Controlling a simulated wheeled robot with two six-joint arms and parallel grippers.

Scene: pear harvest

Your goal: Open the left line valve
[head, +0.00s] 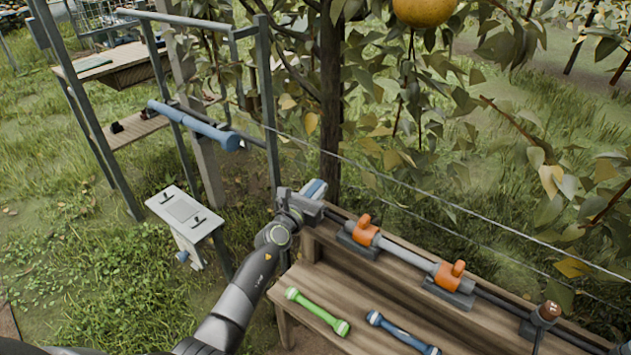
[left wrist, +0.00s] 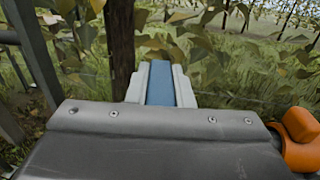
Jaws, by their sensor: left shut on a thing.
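A pipe line with two orange valves runs along the back of the wooden bench. The left orange valve (head: 364,234) has its orange handle standing up; part of an orange valve also shows at the right edge of the left wrist view (left wrist: 300,138). The right orange valve (head: 450,276) sits further along the pipe. My left gripper (head: 316,189) is at the bench's back left end, just left of the left valve and apart from its orange body. In the left wrist view its pale tip with a blue strip (left wrist: 160,84) points away. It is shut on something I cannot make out.
The wooden bench (head: 325,282) holds a green bar (head: 317,311) and a blue bar (head: 403,332). A tree trunk (head: 331,100) stands just behind my gripper. A thin wire crosses behind the bench.

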